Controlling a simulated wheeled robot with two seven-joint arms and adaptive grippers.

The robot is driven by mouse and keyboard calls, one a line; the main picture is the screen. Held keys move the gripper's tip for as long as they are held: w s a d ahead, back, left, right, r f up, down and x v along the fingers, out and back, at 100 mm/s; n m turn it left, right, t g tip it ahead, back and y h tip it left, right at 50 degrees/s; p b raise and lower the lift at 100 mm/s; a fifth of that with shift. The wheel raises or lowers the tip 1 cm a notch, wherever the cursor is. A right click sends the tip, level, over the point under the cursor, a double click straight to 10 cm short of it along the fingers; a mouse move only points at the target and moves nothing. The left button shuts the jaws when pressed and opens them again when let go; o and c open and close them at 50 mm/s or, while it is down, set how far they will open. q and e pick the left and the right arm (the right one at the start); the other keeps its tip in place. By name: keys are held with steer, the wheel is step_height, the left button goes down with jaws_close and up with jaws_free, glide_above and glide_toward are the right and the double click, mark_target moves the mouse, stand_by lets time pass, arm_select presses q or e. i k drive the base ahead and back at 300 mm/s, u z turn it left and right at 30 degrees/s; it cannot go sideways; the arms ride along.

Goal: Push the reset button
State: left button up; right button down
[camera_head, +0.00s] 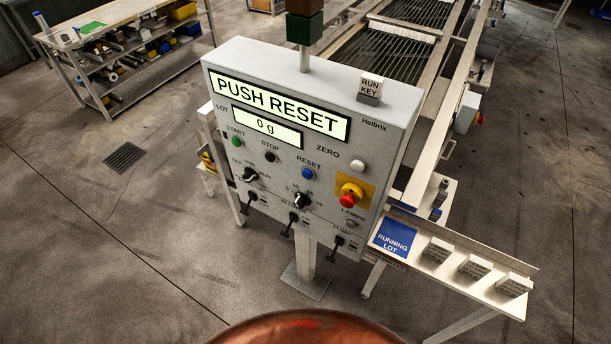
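The blue reset button (307,174) sits on the front of a grey control panel (225,75), below the label RESET. The panel's upper display (280,104) reads PUSH RESET, and the lower display (266,127) reads 0 g. A green start button (236,141) and a black stop button (269,157) are to the left of the reset button. A white zero button (358,166) and a red emergency stop (348,198) on a yellow plate are to its right. Neither of my grippers is in view.
Black selector knobs (301,199) and levers (293,219) are below the buttons. A RUN KEY block (370,89) stands on the panel top. A side shelf with a blue RUNNING LOT card (396,239) juts out at right. Bare floor (120,240) lies at left.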

mark_target(307, 173)
steer(key=z, duration=0.9)
steer(key=k, duration=1.15)
steer(key=u, duration=1.5)
steer(key=i, duration=0.5)
steer(key=z, duration=0.1)
